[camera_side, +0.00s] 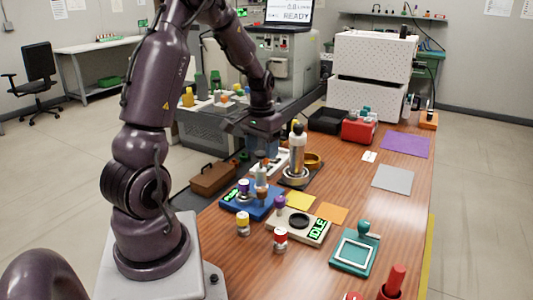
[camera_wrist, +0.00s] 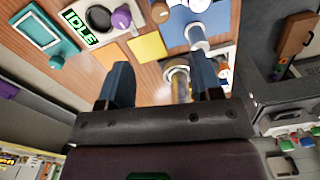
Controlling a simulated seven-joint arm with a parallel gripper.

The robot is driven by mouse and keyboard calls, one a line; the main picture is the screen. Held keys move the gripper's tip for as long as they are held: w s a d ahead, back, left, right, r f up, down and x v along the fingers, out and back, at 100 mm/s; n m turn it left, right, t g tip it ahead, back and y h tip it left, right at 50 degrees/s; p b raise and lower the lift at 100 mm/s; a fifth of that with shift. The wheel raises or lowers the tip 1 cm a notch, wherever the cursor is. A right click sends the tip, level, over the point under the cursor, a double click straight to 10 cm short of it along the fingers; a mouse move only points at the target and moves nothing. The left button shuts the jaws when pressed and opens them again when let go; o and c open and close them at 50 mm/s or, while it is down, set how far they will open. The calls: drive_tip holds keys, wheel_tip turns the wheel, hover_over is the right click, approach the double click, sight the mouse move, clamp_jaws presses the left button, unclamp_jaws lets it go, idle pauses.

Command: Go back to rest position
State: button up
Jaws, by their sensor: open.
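My gripper (camera_side: 262,143) is in the air above the wooden bench, beside the upright silver cylinder (camera_side: 297,155) on its round stand. In the wrist view my gripper (camera_wrist: 163,82) shows two dark blue fingers spread wide apart. Nothing is held between them. A round metallic part (camera_wrist: 181,88) shows past the fingers, partly hidden by the right one. I cannot tell how far below the fingers it is.
A blue device (camera_side: 240,205), a pale device reading IDLE (camera_side: 300,228) and a teal frame (camera_side: 355,253) stand on the bench. Small capped jars (camera_side: 243,225) stand nearby. A red box (camera_side: 358,131) and white perforated cases (camera_side: 368,55) are behind.

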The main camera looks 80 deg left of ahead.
drive_tip(key=s+d+r+m+t, duration=0.2)
drive_tip(key=d+r, duration=0.6)
drive_tip(key=d, duration=0.5)
drive_tip(key=s+d+r+m+t, duration=0.3)
drive_tip(key=d+r, duration=0.5)
drive_tip(key=d, duration=0.6)
drive_tip(key=shift+s+m+t, duration=0.3)
drive_tip(key=shift+s+m, duration=0.4)
drive_tip(key=shift+m, duration=0.3)
